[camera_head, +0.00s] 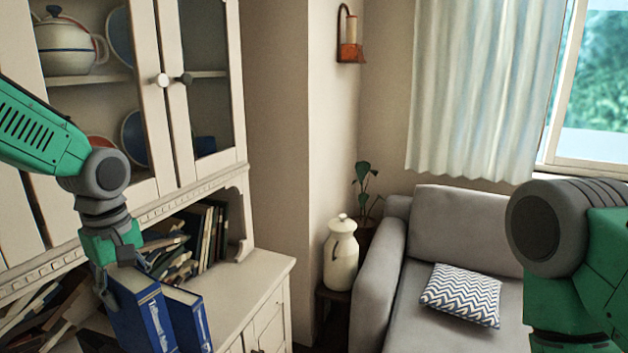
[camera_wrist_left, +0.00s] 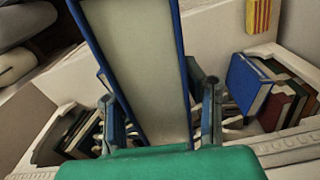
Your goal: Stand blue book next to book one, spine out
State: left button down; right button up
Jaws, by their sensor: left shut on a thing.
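My left gripper (camera_head: 121,274) is shut on a blue book (camera_head: 139,312) with white lettering on its side. The book hangs below the fingers, somewhat tilted, over the cabinet counter. A second blue book (camera_head: 188,318) stands just right of it in the head view; I cannot tell whether they touch. In the left wrist view the held book (camera_wrist_left: 142,65) shows its pale page block and blue cover edges between the fingers (camera_wrist_left: 160,108). Another blue book (camera_wrist_left: 247,86) shows at right there, beside dark red books. My right arm is at the right edge; its gripper is out of view.
A white cabinet (camera_head: 205,183) has glass doors above and an open niche below. Several dark books (camera_head: 208,235) stand at the niche's right end, with loose, leaning books (camera_head: 40,315) at left. The counter's right part (camera_head: 250,285) is clear. A grey sofa (camera_head: 375,285) stands beyond.

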pick_arm(q)
jog(key=f+b, duration=0.1)
jog(key=f, duration=0.1)
jog(key=d+f+m+b, duration=0.1)
jog(key=f, duration=0.2)
jog(key=f+m+b, duration=0.1)
jog(key=f, duration=0.1)
jog(key=shift+w+d+f, duration=0.2)
jog(key=shift+w+f, duration=0.1)
jog(key=shift+w, duration=0.05)
jog(key=s+d+f+m+b, duration=0.2)
jog(key=f+b, duration=0.3)
jog(key=f, duration=0.3)
jog(key=s+d+f+m+b, duration=0.2)
jog(key=s+f+m+b, duration=0.2)
jog(key=f, duration=0.4)
jog(key=s+d+f+m+b, duration=0.3)
jog(key=s+f+m+b, duration=0.1)
jog(key=f, duration=0.4)
jog(key=shift+s+f+b, duration=0.15)
jog(key=shift+s+b, duration=0.5)
jog(key=shift+b, duration=0.25)
pick_arm(e)
notch_tip(320, 180, down, 19)
jog(key=shift+w, duration=0.4)
pick_arm(q)
jog(key=shift+a, duration=0.1)
pick_arm(e)
jog(key=shift+r, duration=0.15)
